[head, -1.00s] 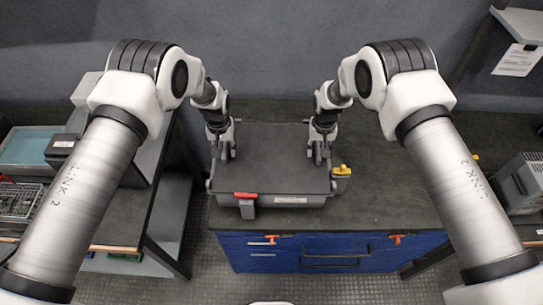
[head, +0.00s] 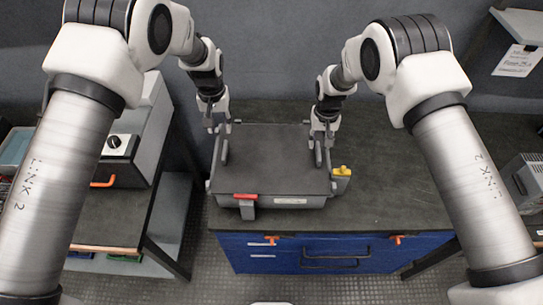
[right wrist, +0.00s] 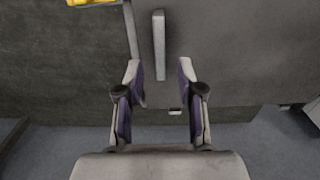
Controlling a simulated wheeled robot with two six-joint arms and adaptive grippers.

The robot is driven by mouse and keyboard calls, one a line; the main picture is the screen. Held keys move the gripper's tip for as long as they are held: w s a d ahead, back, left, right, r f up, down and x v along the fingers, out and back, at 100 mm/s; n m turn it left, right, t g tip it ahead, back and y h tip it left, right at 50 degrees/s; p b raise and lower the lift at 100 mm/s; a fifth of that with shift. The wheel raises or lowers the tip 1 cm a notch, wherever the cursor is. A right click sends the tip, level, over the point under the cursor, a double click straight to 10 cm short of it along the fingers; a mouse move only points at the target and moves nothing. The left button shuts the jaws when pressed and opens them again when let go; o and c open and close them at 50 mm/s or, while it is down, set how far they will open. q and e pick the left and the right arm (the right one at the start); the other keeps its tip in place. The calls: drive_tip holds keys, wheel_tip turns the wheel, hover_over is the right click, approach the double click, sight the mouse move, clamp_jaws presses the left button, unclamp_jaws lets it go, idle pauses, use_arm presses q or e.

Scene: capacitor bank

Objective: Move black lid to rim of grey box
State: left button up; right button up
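The black lid (head: 270,165) lies flat over the top of the grey box (head: 320,201) on the dark worktop. It has an upright grey handle at the left (head: 224,152) and one at the right (head: 318,153); the right handle also shows in the right wrist view (right wrist: 159,45). My left gripper (head: 218,129) is just above and behind the left handle, apart from it, and looks open. My right gripper (head: 325,138) is just above the right handle. In the right wrist view it (right wrist: 160,80) is open and empty, with the handle beyond its fingertips.
A red latch (head: 246,196) is at the box's front left and a yellow one (head: 342,171) at its right. The worktop (head: 390,180) right of the box is clear. A blue drawer unit (head: 335,253) is below. A grey instrument (head: 135,150) stands on the left bench.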

wheel_tip(320, 180, up, 7)
drive_tip(key=shift+r, duration=0.2)
drive_tip(key=shift+s, duration=0.15)
